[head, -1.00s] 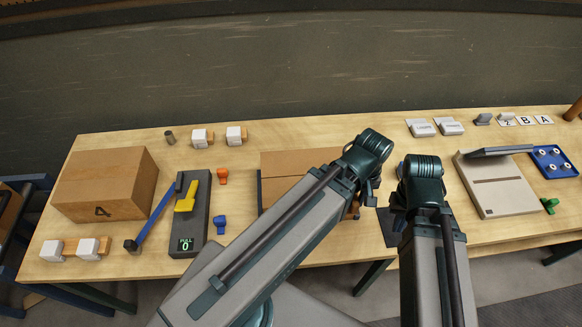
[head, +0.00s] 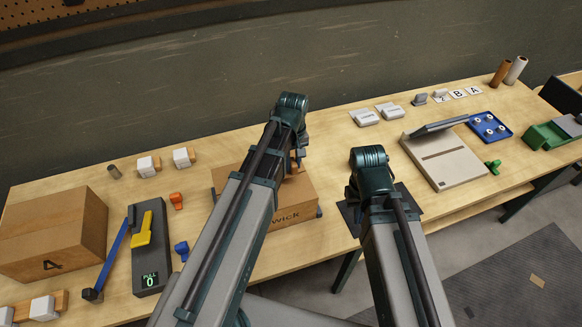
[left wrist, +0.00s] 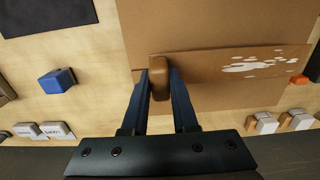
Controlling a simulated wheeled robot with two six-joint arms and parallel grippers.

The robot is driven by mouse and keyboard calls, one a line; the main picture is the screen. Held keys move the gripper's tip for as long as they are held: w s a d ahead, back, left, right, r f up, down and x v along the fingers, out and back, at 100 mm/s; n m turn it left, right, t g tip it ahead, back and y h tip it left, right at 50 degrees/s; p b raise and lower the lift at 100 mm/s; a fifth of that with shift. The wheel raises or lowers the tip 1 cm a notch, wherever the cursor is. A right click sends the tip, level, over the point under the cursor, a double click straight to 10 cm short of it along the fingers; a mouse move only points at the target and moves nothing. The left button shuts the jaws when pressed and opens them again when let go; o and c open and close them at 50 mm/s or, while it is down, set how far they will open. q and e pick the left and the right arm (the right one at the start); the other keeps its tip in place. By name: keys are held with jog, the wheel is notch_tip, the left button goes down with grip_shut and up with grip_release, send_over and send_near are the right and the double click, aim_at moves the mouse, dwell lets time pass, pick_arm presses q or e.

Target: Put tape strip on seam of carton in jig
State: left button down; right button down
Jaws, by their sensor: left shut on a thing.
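The brown carton (head: 297,208) stands in the middle of the table, with dark print on its front and a dark jig corner (head: 320,212) beside it. My left arm hides much of it. My left gripper (head: 297,162) is over the carton's top. In the left wrist view the left gripper (left wrist: 159,78) is shut on a small brown piece (left wrist: 158,63) right at the carton's surface; I cannot tell whether it touches. A brown band with white patches (left wrist: 240,65) runs to the right from there. My right gripper (head: 365,200) is over a dark mat; its fingers are hidden.
A closed carton (head: 50,235) and a grey device with a yellow lever (head: 150,250) stand on the left. White blocks (head: 148,166) lie behind. A beige flat device (head: 445,160) and a blue tray (head: 490,127) are at right. Orange (head: 177,201) and blue (head: 182,250) pieces lie between device and carton.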

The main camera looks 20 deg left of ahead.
pick_arm(q)
jog(key=shift+w+a, duration=0.15)
jog(key=shift+w, duration=0.1)
jog(key=shift+w+a, duration=0.3)
jog(key=shift+w, duration=0.15)
jog(key=f+b, duration=0.3)
jog(key=shift+s+f+b, duration=0.2)
jog(key=shift+f+b, duration=0.15)
jog(key=shift+f, duration=0.1)
jog(key=c, duration=0.7)
grip_release()
